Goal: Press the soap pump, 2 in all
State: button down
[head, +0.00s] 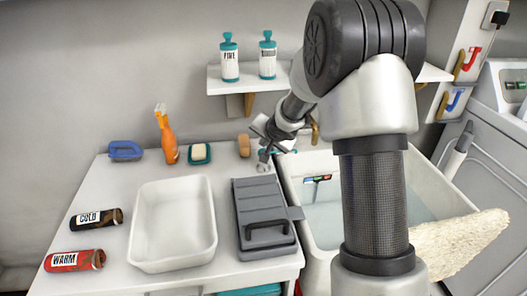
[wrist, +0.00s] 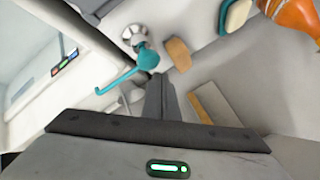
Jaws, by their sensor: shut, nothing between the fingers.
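The soap pump (wrist: 148,60) has a teal head with a long thin spout and a round chrome collar (wrist: 134,34) at its base. In the wrist view it is just beyond my fingertips (wrist: 158,82); I cannot tell whether they touch it. In the head view my gripper (head: 265,153) is low over the back of the counter, beside the sink, and a bit of teal (head: 289,151) shows behind it. My gripper is shut and empty.
A tan block (head: 244,145), a soap dish (head: 200,153) and an orange spray bottle (head: 167,137) stand left of my gripper. A sink (head: 300,225) is to the right. A shelf (head: 222,87) with two teal-capped bottles is above. A grey lidded box (head: 262,190) is in front.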

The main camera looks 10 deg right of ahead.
jog(key=shift+f+b, duration=0.35)
jog(key=shift+f, duration=0.1)
jog(key=shift+s+f+b, duration=0.1)
jog(key=shift+f+b, duration=0.7)
jog(key=shift+f, duration=0.25)
dwell(1.2)
jog(key=shift+r, duration=0.1)
jog(key=shift+r+p, duration=1.25)
jog(key=shift+p, duration=0.05)
jog(key=shift+r, duration=0.15)
notch_tip(320, 180, up, 5)
jog(key=p, duration=0.5)
dwell(1.8)
